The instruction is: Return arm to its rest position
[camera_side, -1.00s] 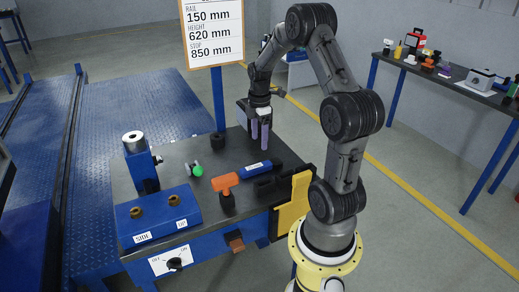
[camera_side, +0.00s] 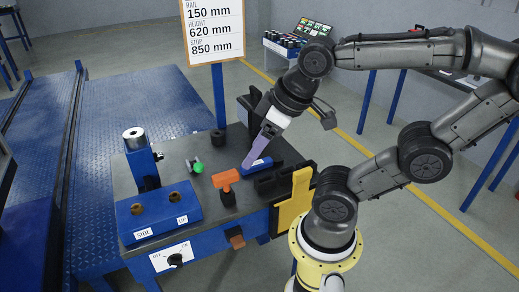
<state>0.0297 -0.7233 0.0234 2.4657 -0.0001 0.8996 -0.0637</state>
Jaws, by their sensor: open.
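My gripper (camera_side: 254,155) has pale purple fingers and points down and to the left over the bench. The fingers overlap in this view, so the gap between them is hard to see, and no object shows held in them. The fingertips are beside or just over the blue cylinder (camera_side: 259,164) with a white label. Whether they touch it cannot be told. My arm is bent out to the right from its yellow base, with its forearm running across the top right.
The dark bench (camera_side: 221,207) carries an orange-headed tool (camera_side: 227,180), a green-ended part (camera_side: 198,167), a blue post (camera_side: 141,163) and a blue box (camera_side: 157,213) labelled SIDE and UP. A sign (camera_side: 214,32) stands behind. A side table with objects is partly behind my arm.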

